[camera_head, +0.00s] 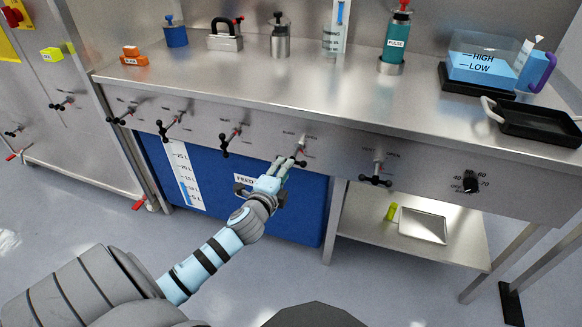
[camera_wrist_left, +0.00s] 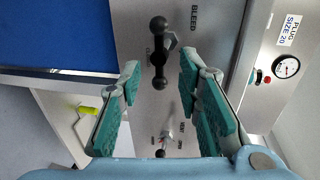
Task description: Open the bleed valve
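The bleed valve, with a black ball-ended handle (camera_wrist_left: 158,55), is on the steel panel beside the word BLEED in the left wrist view. In the head view, a valve handle (camera_head: 299,154) sits just beyond my left gripper (camera_head: 279,168), which partly overlaps it; the small label there is hard to read. In the left wrist view my left gripper (camera_wrist_left: 165,100) is open. Its two teal-padded fingers are apart, with nothing held between them. The handle appears beyond the fingertips, roughly between their lines, and I see no contact. My right gripper is out of view.
A vent valve (camera_wrist_left: 163,143) is on the same panel, matching the handle (camera_head: 375,175) to the right. More handles (camera_head: 230,142) line the panel to the left. A blue bin (camera_head: 300,210) stands below. The worktop (camera_head: 290,85) above carries several containers and a black tray (camera_head: 540,123).

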